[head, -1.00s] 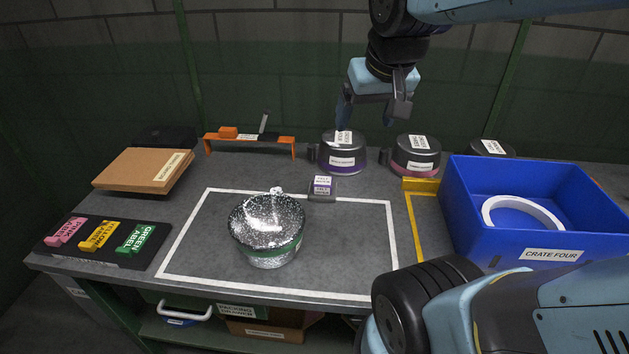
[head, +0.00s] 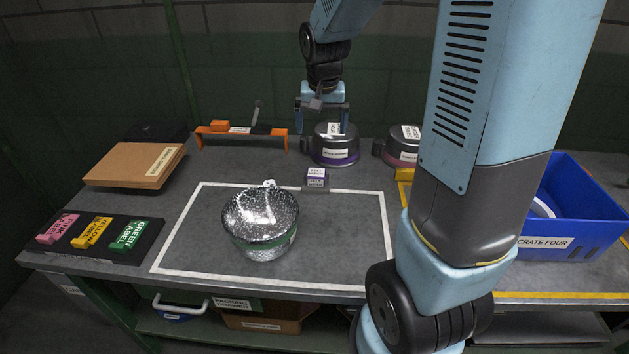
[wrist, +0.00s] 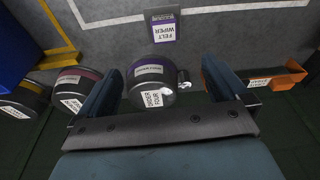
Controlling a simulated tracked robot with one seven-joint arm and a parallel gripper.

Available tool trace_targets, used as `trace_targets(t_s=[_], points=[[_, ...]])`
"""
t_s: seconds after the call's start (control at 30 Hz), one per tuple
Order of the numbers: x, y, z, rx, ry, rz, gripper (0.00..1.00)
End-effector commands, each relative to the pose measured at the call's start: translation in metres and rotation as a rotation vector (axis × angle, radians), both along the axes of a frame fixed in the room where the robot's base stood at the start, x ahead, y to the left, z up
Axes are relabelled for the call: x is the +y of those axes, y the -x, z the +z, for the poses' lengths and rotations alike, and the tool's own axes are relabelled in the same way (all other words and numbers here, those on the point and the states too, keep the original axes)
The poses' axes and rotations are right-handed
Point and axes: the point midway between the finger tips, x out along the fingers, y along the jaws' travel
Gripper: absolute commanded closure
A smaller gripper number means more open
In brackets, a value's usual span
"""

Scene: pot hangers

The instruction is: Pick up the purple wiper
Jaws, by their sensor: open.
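The purple wiper (head: 316,178) is a small block with a white label and purple sides, lying on the table just beyond the white outlined area. In the wrist view the wiper (wrist: 164,27) is at the top centre, and its label reads "FELT WIPER". My gripper (head: 324,122) is open, pointing down at the back of the table, above and behind the wiper. Its fingers hang around the dark purple-banded pot (head: 336,150) in the head view; I cannot tell whether they touch it. In the wrist view, the pot (wrist: 152,80) lies between my gripper's fingers (wrist: 168,92).
A pink-banded pot (head: 402,152) is right of the purple one. An orange rack (head: 238,131) is at the back left. A blue crate (head: 590,215) is at the right, partly behind my arm.

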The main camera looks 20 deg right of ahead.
Motion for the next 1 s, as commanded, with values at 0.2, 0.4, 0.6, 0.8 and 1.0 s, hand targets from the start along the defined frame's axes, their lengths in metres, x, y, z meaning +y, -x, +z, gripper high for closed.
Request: trace_targets(t_s=[0.2, 0.4, 0.6, 0.8, 1.0], points=[[0.001, -0.027, -0.042, 0.05, -0.005, -0.046, 0.0], [0.002, -0.039, -0.062, 0.069, -0.008, -0.07, 0.0], [0.002, -0.042, -0.08, 0.076, -0.009, -0.076, 0.0], [0.001, -0.045, -0.113, 0.076, -0.01, -0.075, 0.0], [0.0, -0.048, -0.14, 0.074, -0.009, -0.075, 0.0]])
